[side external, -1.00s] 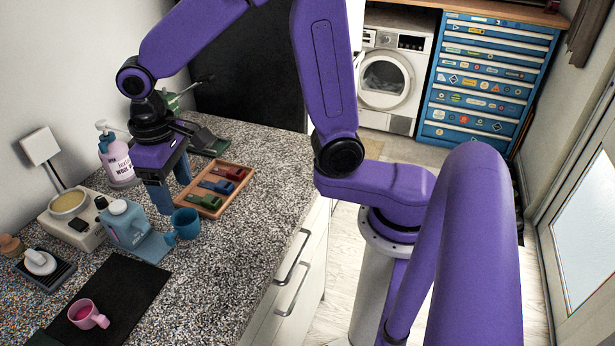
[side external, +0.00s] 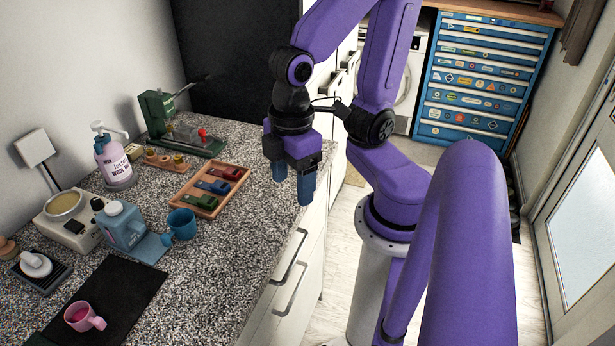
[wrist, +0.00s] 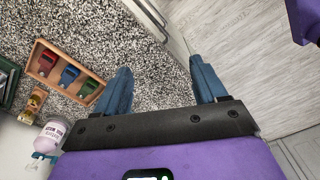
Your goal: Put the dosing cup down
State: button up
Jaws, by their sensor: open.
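Two handled cups stand on the speckled counter (side external: 215,270), and I cannot tell which is the dosing cup. A blue cup (side external: 182,224) stands upright beside a blue jug (side external: 122,224), at the edge of a blue mat (side external: 153,250). A pink cup (side external: 84,317) with pinkish contents stands on a black mat (side external: 125,285). My gripper (side external: 293,188) is open and empty, to the right of the blue cup, near the counter's front edge. In the wrist view, my gripper (wrist: 160,66) shows its blue fingers apart with nothing between them. Neither cup shows there.
A wooden tray (side external: 183,211) holds red, blue and green items. Behind it are a pump bottle (side external: 113,158) and a green device (side external: 160,115) with a lever. A white device (side external: 68,222) and a white-knobbed item (side external: 36,264) are at left. The right part of the counter is clear.

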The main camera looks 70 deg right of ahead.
jog(key=shift+s+d+f+n, duration=0.1)
jog(key=shift+s+d+n, duration=0.15)
jog(key=shift+s, duration=0.25)
jog(key=shift+s+d+n, duration=0.15)
jog(key=shift+s+d, duration=0.15)
jog(key=shift+s, duration=0.2)
jog(key=shift+c, duration=0.3)
jog(key=shift+s+d, duration=0.1)
jog(key=shift+s, duration=0.1)
jog(key=c, duration=0.7)
jog(key=shift+c, duration=0.2)
notch_tip(320, 180, up, 4)
jog(key=m, duration=3)
send_over(162, 237)
notch_tip(162, 237, down, 12)
jog(key=shift+w+r, duration=0.1)
jog(key=shift+r, duration=0.1)
jog(key=shift+f, duration=2.65)
